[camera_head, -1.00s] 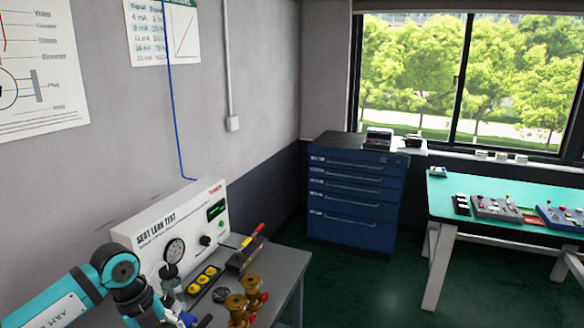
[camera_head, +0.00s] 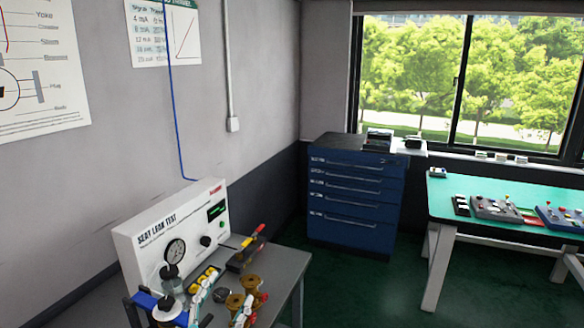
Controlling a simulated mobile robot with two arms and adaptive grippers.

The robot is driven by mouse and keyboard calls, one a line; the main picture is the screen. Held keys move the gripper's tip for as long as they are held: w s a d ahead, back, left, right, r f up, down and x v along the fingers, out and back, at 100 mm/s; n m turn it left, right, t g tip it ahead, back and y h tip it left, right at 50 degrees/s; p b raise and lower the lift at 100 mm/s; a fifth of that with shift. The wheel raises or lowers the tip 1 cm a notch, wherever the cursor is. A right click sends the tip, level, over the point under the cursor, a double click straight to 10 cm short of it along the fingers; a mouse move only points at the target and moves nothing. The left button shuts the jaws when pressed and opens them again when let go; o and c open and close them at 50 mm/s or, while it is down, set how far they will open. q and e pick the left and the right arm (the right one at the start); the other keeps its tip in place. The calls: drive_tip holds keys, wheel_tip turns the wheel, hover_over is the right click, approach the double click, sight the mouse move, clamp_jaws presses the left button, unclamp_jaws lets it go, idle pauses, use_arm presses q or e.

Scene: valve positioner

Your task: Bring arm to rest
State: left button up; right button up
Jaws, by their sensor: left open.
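My left gripper (camera_head: 222,308) shows at the bottom edge as two slim pale-and-teal fingers. They stand apart, open, with nothing seen between them. They rise in front of the small bench (camera_head: 285,268), near the brass valve parts (camera_head: 250,283), and partly cover them. I cannot tell whether they touch anything. The rest of the left arm is out of view below. My right gripper is not in view.
A white seat leak test panel (camera_head: 150,258) with a gauge (camera_head: 175,252) stands behind the bench. A blue-topped fixture (camera_head: 145,299) is at the bottom left. A blue drawer cabinet (camera_head: 352,205) and green-topped table (camera_head: 470,190) stand right. Floor between is clear.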

use_arm(q)
drive_tip(key=s+a+f+n+g+y, duration=0.35)
drive_tip(key=a+f+n+y, duration=0.3)
drive_tip(key=f, duration=0.35)
drive_tip(key=s+a+f+n+g, duration=0.1)
drive_tip(key=s+f+g, duration=0.5)
drive_tip(key=s+f, duration=0.45)
drive_tip(key=s+a+f+g, duration=0.1)
drive_tip(key=s+f+g, duration=0.6)
drive_tip(key=s, duration=0.6)
wheel_tip(320, 180, down, 27)
drive_tip(key=s+g+b, duration=0.1)
drive_tip(key=b, duration=0.1)
drive_tip(key=s+a+f+g+b, duration=0.1)
drive_tip(key=s+a+f+b, duration=0.1)
drive_tip(key=s+f, duration=1.4)
drive_tip(key=shift+s+a+f+y, duration=0.35)
drive_tip(key=shift+a+f, duration=0.2)
drive_tip(key=shift+f, duration=0.4)
